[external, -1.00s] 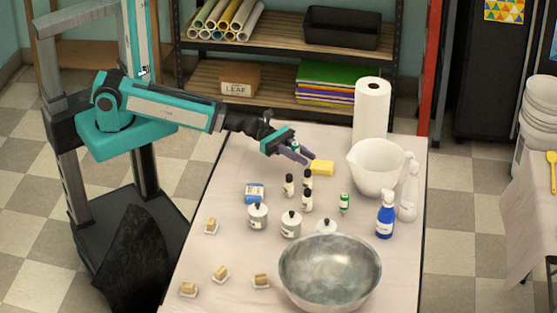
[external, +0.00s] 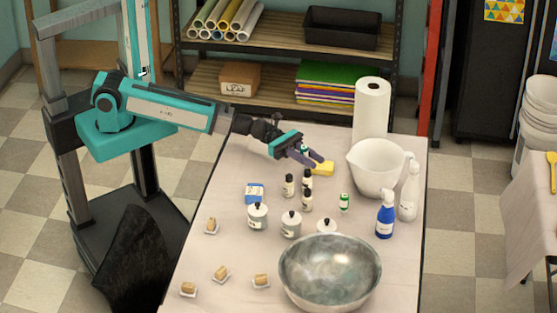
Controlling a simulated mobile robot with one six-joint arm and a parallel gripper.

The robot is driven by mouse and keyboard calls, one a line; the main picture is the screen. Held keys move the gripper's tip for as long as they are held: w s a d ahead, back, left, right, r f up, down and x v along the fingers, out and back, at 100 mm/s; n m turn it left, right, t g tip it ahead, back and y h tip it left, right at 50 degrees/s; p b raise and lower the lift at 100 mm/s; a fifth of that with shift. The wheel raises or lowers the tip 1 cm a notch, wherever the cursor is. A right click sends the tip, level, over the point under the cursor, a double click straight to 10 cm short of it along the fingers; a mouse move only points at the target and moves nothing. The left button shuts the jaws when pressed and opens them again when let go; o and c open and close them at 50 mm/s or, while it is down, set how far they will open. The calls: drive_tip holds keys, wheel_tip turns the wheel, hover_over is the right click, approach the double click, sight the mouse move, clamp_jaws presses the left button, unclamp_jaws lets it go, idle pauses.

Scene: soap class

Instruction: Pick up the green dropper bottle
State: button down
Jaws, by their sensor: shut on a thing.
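My gripper (external: 315,160) is above the far part of the table, near the yellow sponge-like block (external: 323,169). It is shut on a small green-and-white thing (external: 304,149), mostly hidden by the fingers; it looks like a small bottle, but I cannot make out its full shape. Another small green bottle with a white label (external: 344,203) stands upright on the table, apart from the gripper, to the right of the black-capped bottles (external: 307,199).
A white pouring bowl (external: 376,168), a paper towel roll (external: 371,112), a blue pump bottle (external: 386,216) and a white spray bottle (external: 409,193) stand on the right. Lidded jars (external: 291,225) and a large metal bowl (external: 330,274) are nearer. The table's left far part is clear.

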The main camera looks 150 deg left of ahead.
drive_tip(key=shift+f, duration=1.6)
drive_tip(key=shift+f, duration=0.15)
drive_tip(key=c, duration=1.8)
unclamp_jaws()
drive_tip(key=shift+r, duration=0.2)
